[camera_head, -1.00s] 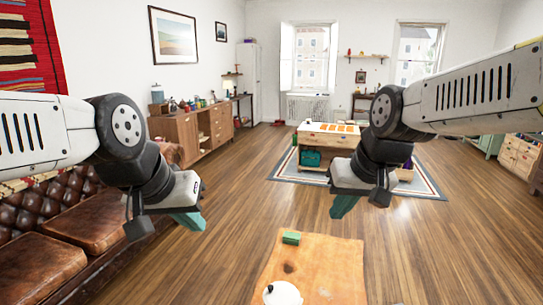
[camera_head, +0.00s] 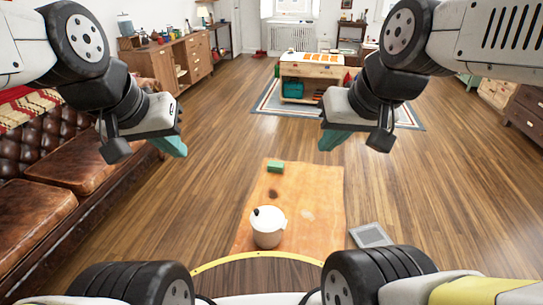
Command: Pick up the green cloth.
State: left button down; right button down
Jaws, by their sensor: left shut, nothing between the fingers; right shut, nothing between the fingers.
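A small green block-like item (camera_head: 275,167), which may be the folded green cloth, lies at the far left end of a low wooden table (camera_head: 322,193). My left gripper (camera_head: 172,147) hangs in the air to the left of the table, shut and empty. My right gripper (camera_head: 332,141) is in the air, to the right of the green item in the picture, shut and empty. Neither gripper touches the green item.
A white pot (camera_head: 267,232) with a dark knob stands on the near part of the table. A grey panel (camera_head: 371,235) lies right of it. A brown leather sofa (camera_head: 75,160) runs along the left. A kitchen island (camera_head: 310,73) stands on a rug further back. Wooden floor is free between.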

aim_at(274, 167)
jog(key=u, duration=0.4)
jog(key=j+u, duration=0.75)
jog(key=i+j+u, duration=0.15)
jog(key=j+u, duration=0.25)
jog(key=i+j+z, duration=0.25)
jog(key=i, duration=0.25)
jog(key=i+j+z, duration=0.25)
jog(key=i+j, duration=0.2)
jog(key=i+l+z, duration=0.1)
jog(key=i+z, duration=0.35)
jog(key=i+j+z, duration=0.1)
jog(key=i+z, duration=0.35)
jog(key=i+j+z, duration=0.25)
jog(key=i+z, duration=0.2)
jog(key=i+l+z, duration=0.25)
jog(key=i+z, duration=0.65)
jog(key=i+j+z, duration=0.1)
jog(key=i+z, duration=0.35)
jog(key=i, duration=0.05)
